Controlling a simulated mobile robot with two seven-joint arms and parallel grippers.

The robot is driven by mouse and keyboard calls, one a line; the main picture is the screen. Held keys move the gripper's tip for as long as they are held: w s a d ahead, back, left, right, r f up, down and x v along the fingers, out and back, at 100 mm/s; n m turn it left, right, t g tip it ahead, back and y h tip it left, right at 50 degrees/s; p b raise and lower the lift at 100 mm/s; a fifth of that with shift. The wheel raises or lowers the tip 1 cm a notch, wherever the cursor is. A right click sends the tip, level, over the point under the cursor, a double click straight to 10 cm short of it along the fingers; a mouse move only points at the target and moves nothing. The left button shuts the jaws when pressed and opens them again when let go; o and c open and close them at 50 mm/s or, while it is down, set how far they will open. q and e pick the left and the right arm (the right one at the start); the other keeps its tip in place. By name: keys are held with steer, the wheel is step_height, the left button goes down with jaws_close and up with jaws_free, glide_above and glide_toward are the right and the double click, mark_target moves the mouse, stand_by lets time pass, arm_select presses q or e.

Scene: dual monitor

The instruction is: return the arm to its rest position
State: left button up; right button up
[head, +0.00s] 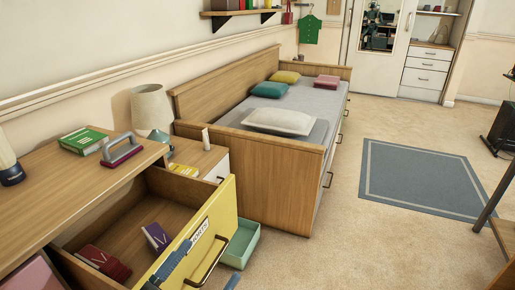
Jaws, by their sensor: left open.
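My left gripper (211,259) is at the bottom of the head view, in front of the yellow front (222,212) of the open drawer. Its two blue-grey fingers are spread, one on each side of the drawer's brown handle (207,263). I cannot tell whether they touch the handle. Nothing is seen held between them. Most of the arm is out of the picture. My right gripper is not in view.
The open drawer holds a dark red box (103,263) and a purple box (157,236). A wooden dresser top (60,195) lies left. A green bin (241,243) stands on the floor beside the drawer. A bed (262,175) stands behind; carpet is open to the right.

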arm_select(q)
steer(key=s+a+f+n+g+y+b, duration=0.1)
steer(key=s+a+f+n+g+y, duration=0.2)
steer(key=f, duration=0.4)
steer(key=s+a+f+n+g+y+b, duration=0.1)
steer(key=s+a+f+n+y, duration=0.2)
steer(key=f, duration=0.4)
step_height(320, 180, up, 6)
steer(key=w+g+y+p, duration=0.1)
steer(key=g+y+p, duration=0.1)
steer(key=p, duration=1.7)
steer(key=shift+d+g+p, duration=0.2)
steer(key=shift+g+p, duration=0.2)
steer(key=shift+g, duration=0.4)
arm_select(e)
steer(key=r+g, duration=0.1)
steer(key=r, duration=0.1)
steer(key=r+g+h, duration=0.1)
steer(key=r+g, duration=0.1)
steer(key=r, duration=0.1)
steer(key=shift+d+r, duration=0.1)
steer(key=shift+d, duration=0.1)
arm_select(q)
steer(key=shift+w+f, duration=0.1)
steer(key=shift+f, duration=0.15)
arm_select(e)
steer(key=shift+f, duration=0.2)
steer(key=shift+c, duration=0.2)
